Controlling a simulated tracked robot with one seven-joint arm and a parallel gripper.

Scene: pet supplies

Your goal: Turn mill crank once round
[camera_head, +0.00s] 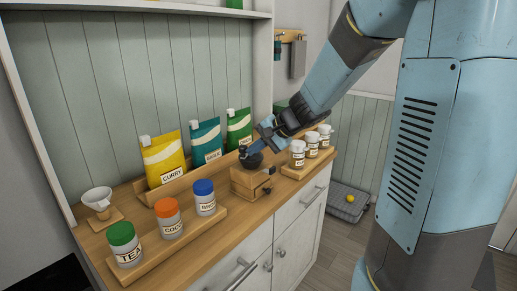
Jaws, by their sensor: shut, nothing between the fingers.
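The mill (243,183) is a small wooden box with a dark bowl (251,160) on top, standing on the wooden counter near its front edge. A small dark crank part (268,190) shows at the box's right front side; its full shape is too small to tell. My gripper (252,151) is at the end of my blue and dark arm, which reaches in from the upper right. It is right at or just above the bowl and looks shut and empty. I cannot tell whether it touches the bowl or the crank.
Yellow, teal and green pouches (207,143) stand in a rack behind the mill. Jars with green, orange and blue lids (168,218) stand on a board to the left. Several white-lidded jars (312,144) stand to the right. A white funnel (97,198) sits at far left.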

